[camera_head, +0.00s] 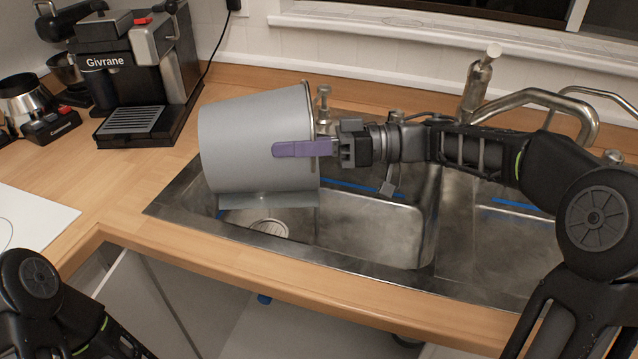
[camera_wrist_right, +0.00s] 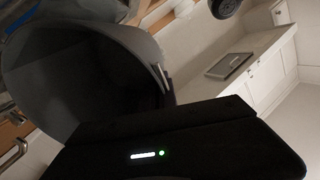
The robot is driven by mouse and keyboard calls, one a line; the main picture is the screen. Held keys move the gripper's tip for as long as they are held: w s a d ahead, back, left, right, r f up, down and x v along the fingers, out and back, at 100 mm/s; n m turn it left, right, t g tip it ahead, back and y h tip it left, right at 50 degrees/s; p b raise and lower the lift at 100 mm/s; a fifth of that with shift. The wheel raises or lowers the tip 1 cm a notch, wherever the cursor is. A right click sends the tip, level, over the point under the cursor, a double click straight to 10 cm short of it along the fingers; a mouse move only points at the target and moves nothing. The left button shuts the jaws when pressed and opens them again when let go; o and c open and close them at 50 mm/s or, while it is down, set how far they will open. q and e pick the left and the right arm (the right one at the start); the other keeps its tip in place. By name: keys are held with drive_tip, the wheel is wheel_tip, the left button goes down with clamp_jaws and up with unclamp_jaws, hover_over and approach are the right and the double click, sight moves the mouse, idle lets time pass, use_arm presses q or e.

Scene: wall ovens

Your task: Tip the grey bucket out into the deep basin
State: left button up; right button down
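The grey bucket (camera_head: 245,140) lies tipped on its side above the left basin of the sink, its rim toward the right of the head view. In the right wrist view its open mouth (camera_wrist_right: 75,85) is dark, so I cannot tell what is inside. My right gripper (camera_head: 305,148) is at the rim, one purple finger flat along the outer wall. The other finger is hidden, seemingly inside the mouth. The left basin (camera_head: 370,225) has a round drain under the bucket; a right basin (camera_head: 490,245) lies beside it. My left gripper is out of view; only its arm shows, lower left.
A coffee machine (camera_head: 130,70) stands on the wooden counter (camera_head: 150,180) to the left. Taps (camera_head: 480,85) rise behind the sink, close to my right arm. An open cabinet (camera_head: 170,290) is below the front edge.

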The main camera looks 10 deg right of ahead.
sight(263, 161)
drive_tip(key=shift+r, duration=0.1)
drive_tip(key=shift+a+f+h, duration=0.2)
drive_tip(key=shift+a+h, duration=0.15)
drive_tip(key=shift+a, duration=0.2)
drive_tip(key=shift+a+f+h, duration=0.2)
drive_tip(key=shift+a+h, duration=0.15)
drive_tip(key=shift+a, duration=0.15)
drive_tip(key=shift+a+r+g+h+p, duration=0.2)
drive_tip(key=shift+a+h, duration=0.1)
drive_tip(key=shift+a, duration=0.35)
drive_tip(key=shift+a+r+g+h+p, duration=0.1)
drive_tip(key=shift+a+r+g+h, duration=0.15)
drive_tip(key=shift+a, duration=0.35)
drive_tip(key=r+h+p, duration=0.1)
drive_tip(key=p, duration=0.3)
drive_tip(key=a+r+h+p, duration=0.1)
drive_tip(key=p, duration=0.3)
drive_tip(key=shift+w+a, duration=0.1)
drive_tip(key=shift+a, duration=0.2)
drive_tip(key=shift+a+f+p, duration=0.1)
drive_tip(key=shift+a+p, duration=0.15)
drive_tip(key=shift+p, duration=0.6)
drive_tip(key=shift+f+b, duration=0.35)
drive_tip(key=shift+f, duration=0.1)
drive_tip(key=shift+d, duration=0.1)
